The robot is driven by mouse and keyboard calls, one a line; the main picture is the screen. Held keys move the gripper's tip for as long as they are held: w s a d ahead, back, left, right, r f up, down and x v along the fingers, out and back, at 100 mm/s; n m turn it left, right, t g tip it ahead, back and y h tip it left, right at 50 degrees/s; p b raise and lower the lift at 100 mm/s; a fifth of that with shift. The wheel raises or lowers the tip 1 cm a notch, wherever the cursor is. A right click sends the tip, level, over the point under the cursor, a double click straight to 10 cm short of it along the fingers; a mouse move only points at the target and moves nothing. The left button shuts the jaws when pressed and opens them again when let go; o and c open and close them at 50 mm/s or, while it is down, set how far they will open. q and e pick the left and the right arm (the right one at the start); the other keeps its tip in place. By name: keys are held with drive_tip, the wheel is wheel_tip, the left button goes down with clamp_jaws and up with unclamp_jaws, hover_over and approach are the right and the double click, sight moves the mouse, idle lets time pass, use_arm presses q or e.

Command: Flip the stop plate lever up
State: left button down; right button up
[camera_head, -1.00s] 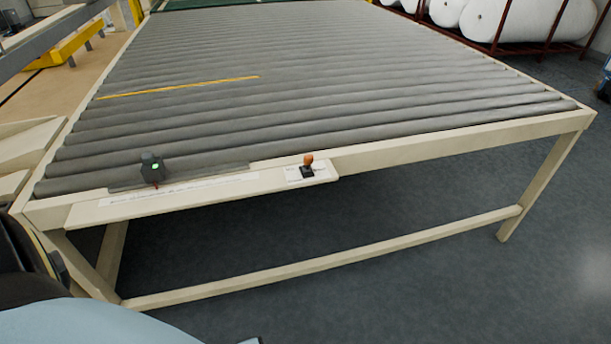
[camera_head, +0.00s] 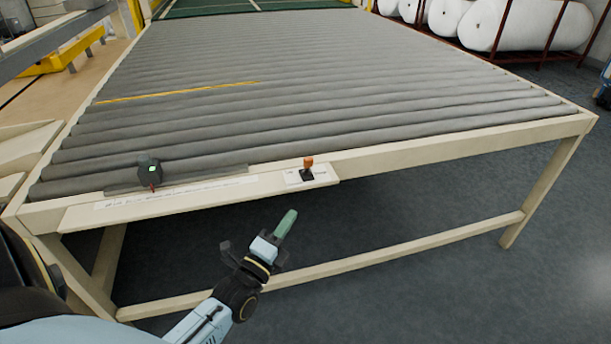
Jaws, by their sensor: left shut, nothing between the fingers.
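The stop plate lever (camera_head: 308,166) has an orange knob on a small black base. It stands on a white label at the right end of the cream ledge (camera_head: 150,208) along the front of the roller table. A flat grey plate (camera_head: 215,175) lies along the front rollers, left of the lever. My left gripper (camera_head: 287,222) is shut and empty, with green fingertips pointing up and to the right. In the picture it is below and a little left of the lever, apart from it. My right gripper is not in view.
A dark device with a green light (camera_head: 150,172) stands at the ledge's left part. The roller table (camera_head: 300,90) fills the middle. Its lower crossbar (camera_head: 400,258) runs behind my left gripper. White rolls (camera_head: 525,25) lie on a rack at the back right.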

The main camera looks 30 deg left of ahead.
use_arm(q)
approach(308, 166)
drive_tip(key=w+d, duration=0.4)
drive_tip(key=shift+w+a+r+b, duration=0.25)
drive_tip(key=shift+w+a+r, duration=0.25)
drive_tip(key=shift+w+a, duration=0.2)
drive_tip(key=shift+w+a+r+b, duration=0.2)
drive_tip(key=shift+w+a+r, duration=0.35)
drive_tip(key=shift+a, duration=0.3)
